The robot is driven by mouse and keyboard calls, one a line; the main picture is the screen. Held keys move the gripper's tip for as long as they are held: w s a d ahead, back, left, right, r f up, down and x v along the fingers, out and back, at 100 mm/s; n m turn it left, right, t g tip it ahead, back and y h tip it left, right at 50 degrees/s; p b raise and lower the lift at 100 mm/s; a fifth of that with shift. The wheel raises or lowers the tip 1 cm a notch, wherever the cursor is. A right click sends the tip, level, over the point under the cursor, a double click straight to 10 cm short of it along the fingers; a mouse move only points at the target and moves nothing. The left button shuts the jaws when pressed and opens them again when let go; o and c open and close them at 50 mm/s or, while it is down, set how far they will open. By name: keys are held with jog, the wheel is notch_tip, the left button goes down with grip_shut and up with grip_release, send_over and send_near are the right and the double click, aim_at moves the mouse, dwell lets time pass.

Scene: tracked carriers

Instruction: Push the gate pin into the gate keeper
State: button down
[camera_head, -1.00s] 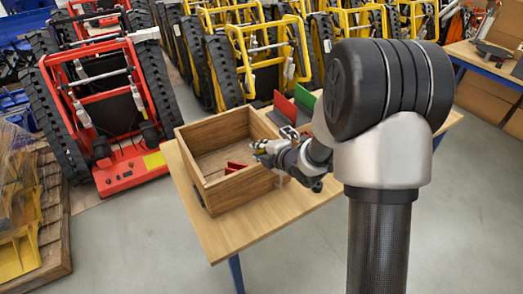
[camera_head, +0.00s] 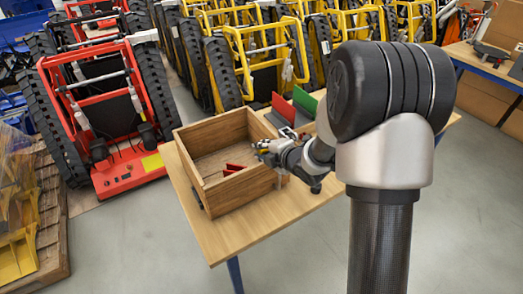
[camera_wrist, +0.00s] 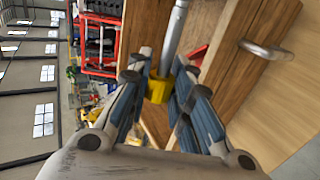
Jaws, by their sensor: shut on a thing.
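In the wrist view the fingers of my gripper (camera_wrist: 164,68) are closed around a yellow piece (camera_wrist: 157,89) with a grey metal rod (camera_wrist: 174,38) running up from it; I take this to be the gate pin. In the head view my gripper (camera_head: 261,148) is at the right wall of an open wooden crate (camera_head: 228,205), and the pin is too small to make out. A metal ring (camera_wrist: 267,48) stands out from the wood in the wrist view. I cannot tell whether it is the gate keeper, or whether the rod touches anything.
The crate stands on a wooden table (camera_head: 228,240) and has small red pieces (camera_head: 234,168) inside. Red (camera_head: 283,108) and green (camera_head: 304,101) panels stand behind my gripper. Red (camera_head: 125,170) and yellow tracked carriers (camera_head: 270,50) fill the back. The table's front right is bare.

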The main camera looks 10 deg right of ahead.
jog(key=shift+w+d, duration=0.15)
jog(key=shift+d, duration=0.35)
jog(key=shift+d, duration=0.15)
dwell(0.9)
jog(key=shift+w+d, duration=0.25)
jog(key=shift+d, duration=0.25)
jog(key=shift+d+b, duration=0.25)
jog(key=shift+b, duration=0.05)
dwell(0.9)
jog(key=shift+w+d, duration=0.25)
jog(key=shift+d, duration=0.3)
jog(key=shift+d, duration=0.1)
dwell(0.5)
jog(key=shift+w+d, duration=0.3)
jog(key=shift+d, duration=0.6)
